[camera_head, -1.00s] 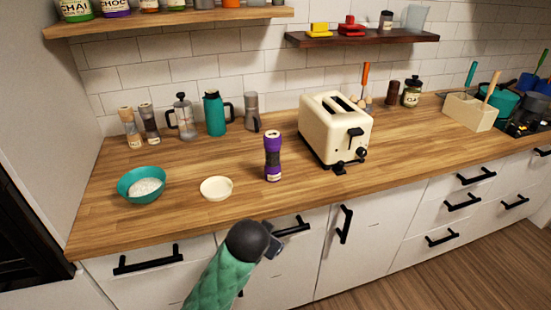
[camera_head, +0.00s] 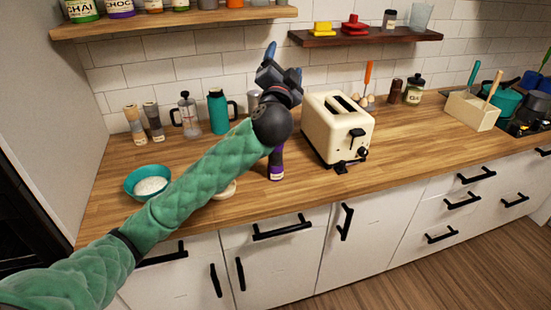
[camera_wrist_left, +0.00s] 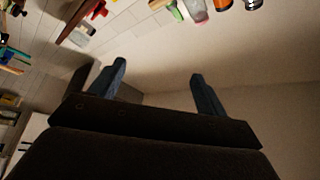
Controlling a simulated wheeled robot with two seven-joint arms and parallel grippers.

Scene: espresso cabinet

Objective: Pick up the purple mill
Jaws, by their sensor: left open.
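The purple mill (camera_head: 276,164) stands upright on the wooden counter in the head view, left of the cream toaster. Its upper part is hidden behind my left wrist; its lower body and label show. My left gripper (camera_head: 285,60) is raised above and behind the mill in the picture, fingers pointing up, open and empty. In the left wrist view the two blue fingers (camera_wrist_left: 158,85) stand wide apart with nothing between them, and the mill does not show. My right gripper is not in view.
The cream toaster (camera_head: 338,128) stands close to the mill's right. A teal bowl (camera_head: 148,183) and a partly hidden cream dish (camera_head: 226,190) are to the left. A teal flask (camera_head: 217,111) stands behind. A dark shelf (camera_head: 365,37) and a wooden shelf (camera_head: 175,22) hang near the raised gripper.

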